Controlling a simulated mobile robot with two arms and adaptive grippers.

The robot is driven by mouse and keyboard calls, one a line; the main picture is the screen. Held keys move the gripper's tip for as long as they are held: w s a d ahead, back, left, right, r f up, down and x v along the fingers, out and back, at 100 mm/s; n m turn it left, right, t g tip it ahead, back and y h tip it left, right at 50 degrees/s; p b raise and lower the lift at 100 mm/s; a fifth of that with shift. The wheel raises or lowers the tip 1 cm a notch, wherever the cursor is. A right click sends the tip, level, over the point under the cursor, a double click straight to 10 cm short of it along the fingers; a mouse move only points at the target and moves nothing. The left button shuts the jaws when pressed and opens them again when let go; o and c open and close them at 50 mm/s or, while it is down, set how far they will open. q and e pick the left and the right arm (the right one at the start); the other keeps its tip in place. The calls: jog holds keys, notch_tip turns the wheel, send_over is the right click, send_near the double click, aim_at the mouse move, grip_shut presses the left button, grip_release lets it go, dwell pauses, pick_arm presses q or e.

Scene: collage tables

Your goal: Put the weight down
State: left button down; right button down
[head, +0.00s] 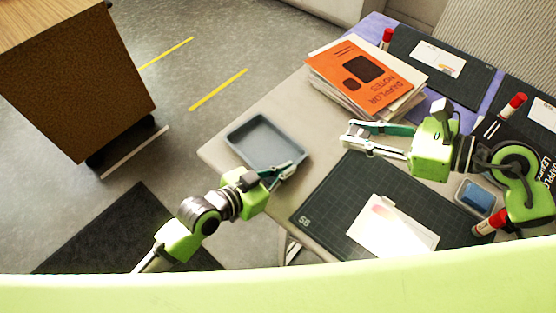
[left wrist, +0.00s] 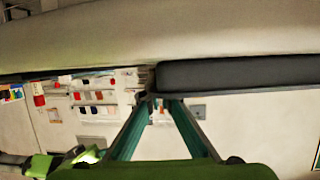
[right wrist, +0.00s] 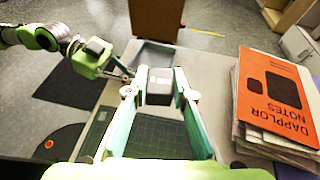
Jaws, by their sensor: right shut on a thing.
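The weight (right wrist: 160,86), a dark grey block, is between the fingertips of my right gripper (right wrist: 159,94) in the right wrist view. My right gripper (head: 350,137) is shut on it, above the far left part of the cutting mat (head: 340,190). My left gripper (head: 298,168) is at the right side of the grey-blue tray (head: 243,124). Its fingers in the left wrist view (left wrist: 160,97) are partly open with a narrow gap and nothing clear between them. The tray looks empty.
A stack of papers with an orange notebook (head: 345,85) lies beyond my right gripper. A white card (head: 390,228) lies on the mat. Red glue sticks (head: 515,104) and a small blue container (head: 475,198) are at the right. Bare table (head: 285,105) shows between tray and stack.

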jog(key=w+d+x, duration=0.1)
jog(key=x, duration=1)
jog(key=n+g+y, duration=0.1)
send_over(267, 150)
notch_tip(267, 150, down, 2)
notch_tip(267, 150, down, 5)
jog(key=shift+a+f, duration=0.1)
jog(key=shift+f, duration=2.3)
jog(key=shift+f, duration=0.1)
jog(key=shift+f+n, duration=0.3)
jog(key=shift+f, duration=0.1)
jog(key=c, duration=1.7)
grip_release()
